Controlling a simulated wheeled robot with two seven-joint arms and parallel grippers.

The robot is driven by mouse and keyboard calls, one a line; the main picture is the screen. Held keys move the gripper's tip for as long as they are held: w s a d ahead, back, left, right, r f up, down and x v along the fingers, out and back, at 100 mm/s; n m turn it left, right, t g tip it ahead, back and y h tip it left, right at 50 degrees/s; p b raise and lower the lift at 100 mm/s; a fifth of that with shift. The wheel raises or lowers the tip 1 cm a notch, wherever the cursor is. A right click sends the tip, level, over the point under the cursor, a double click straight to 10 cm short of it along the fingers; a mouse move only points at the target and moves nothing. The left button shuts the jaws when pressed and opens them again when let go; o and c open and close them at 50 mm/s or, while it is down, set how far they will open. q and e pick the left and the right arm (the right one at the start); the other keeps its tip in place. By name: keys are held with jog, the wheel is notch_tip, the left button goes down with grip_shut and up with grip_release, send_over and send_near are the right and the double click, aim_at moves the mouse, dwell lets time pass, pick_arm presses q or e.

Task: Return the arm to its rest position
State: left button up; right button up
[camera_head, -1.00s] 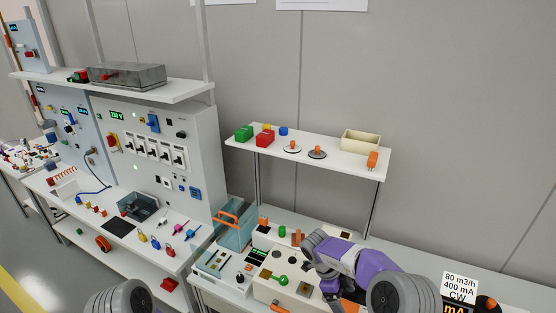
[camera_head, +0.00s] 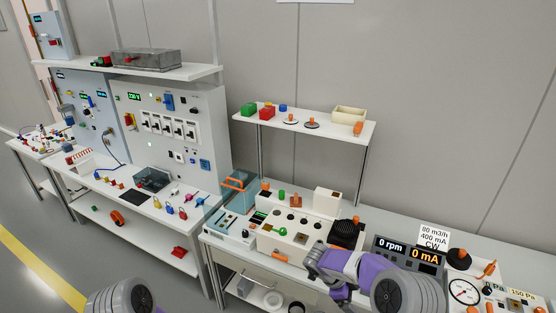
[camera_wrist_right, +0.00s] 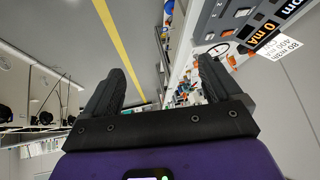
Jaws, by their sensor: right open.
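My right arm, purple and grey, comes in at the bottom right of the head view. My right gripper (camera_wrist_right: 160,78) shows in the wrist view with its two dark fingers wide apart and nothing between them. In the head view its fingers cannot be made out; the purple and grey arm covers part of the bench front. Only a grey rounded link of my left arm shows at the bottom left of the head view; the left gripper is out of sight.
A white bench (camera_head: 387,226) carries a device box (camera_head: 290,240), a blue bin (camera_head: 232,200), a dark meter panel (camera_head: 408,252) and a dial gauge (camera_head: 464,291). A raised shelf (camera_head: 330,128) stands behind. Switch panels (camera_head: 172,135) stand left. Grey floor (camera_head: 60,235) is open at lower left.

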notch_tip(320, 180, down, 16)
jog(key=n+t+y+b, duration=0.2)
jog(key=n+t+b, duration=0.4)
jog(key=n, duration=0.2)
jog(key=s+a+f+n+g+y+b, duration=0.1)
jog(key=s+a+f+n+y+b, duration=0.2)
jog(key=s+f, duration=0.35)
jog(key=s+a+f+n+y+b, duration=0.1)
jog(key=s+a+f+n+y, duration=0.2)
jog(key=s+a+f+n, duration=0.25)
jog(key=s+a+f+n+g+y+b, duration=0.1)
jog(key=s+a, duration=0.4)
jog(key=s, duration=0.9)
jog(key=n+g+y+b, duration=0.1)
jog(key=g+y, duration=0.1)
jog(key=shift+s+f+g, duration=0.15)
jog(key=shift+f+g, duration=0.05)
jog(key=shift+g, duration=0.1)
